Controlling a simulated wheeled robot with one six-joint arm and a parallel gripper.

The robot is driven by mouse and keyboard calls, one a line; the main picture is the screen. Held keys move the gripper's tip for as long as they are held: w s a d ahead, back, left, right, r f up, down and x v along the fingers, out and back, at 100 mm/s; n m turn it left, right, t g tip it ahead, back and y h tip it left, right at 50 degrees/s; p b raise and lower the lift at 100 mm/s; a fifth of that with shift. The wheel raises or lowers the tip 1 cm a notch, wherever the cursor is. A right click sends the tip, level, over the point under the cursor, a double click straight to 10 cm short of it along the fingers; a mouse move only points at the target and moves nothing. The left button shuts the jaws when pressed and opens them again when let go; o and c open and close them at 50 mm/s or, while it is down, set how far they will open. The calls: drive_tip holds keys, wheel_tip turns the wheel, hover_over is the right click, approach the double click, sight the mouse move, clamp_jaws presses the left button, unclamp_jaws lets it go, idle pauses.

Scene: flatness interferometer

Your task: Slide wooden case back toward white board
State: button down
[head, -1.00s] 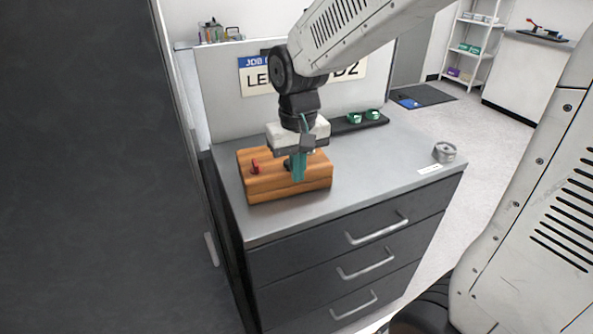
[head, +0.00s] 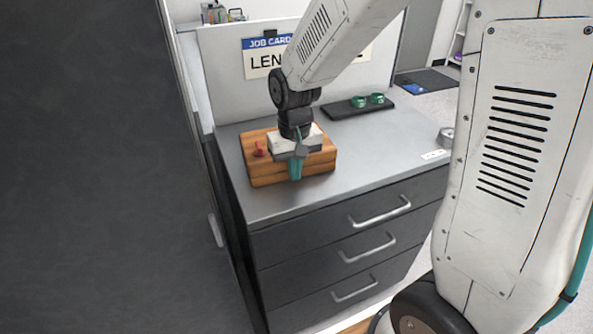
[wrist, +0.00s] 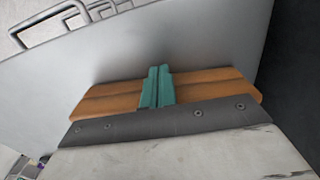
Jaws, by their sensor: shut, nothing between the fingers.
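The wooden case (head: 318,168) is a low orange-brown box with a red part (head: 259,149) on its left top. It lies flat on the grey worktop, short of the upright white board (head: 222,82) behind it. My gripper (head: 295,170) is shut and empty, its teal fingers pointing down along the case's front face. Its pale body covers part of the case top. In the wrist view the shut fingers (wrist: 156,88) stand in front of the case (wrist: 210,82). I cannot tell whether they touch it.
A black tray (head: 345,113) with green rings (head: 359,101) lies behind and to the right of the case. A metal round part (head: 446,136) and a white label (head: 434,154) are at the worktop's right. Drawers with handles (head: 380,210) are below. A dark panel (head: 90,150) fills the left.

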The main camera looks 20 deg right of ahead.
drive_tip(key=w, duration=1.5)
drive_tip(key=shift+d, duration=0.2)
drive_tip(key=shift+s, duration=0.15)
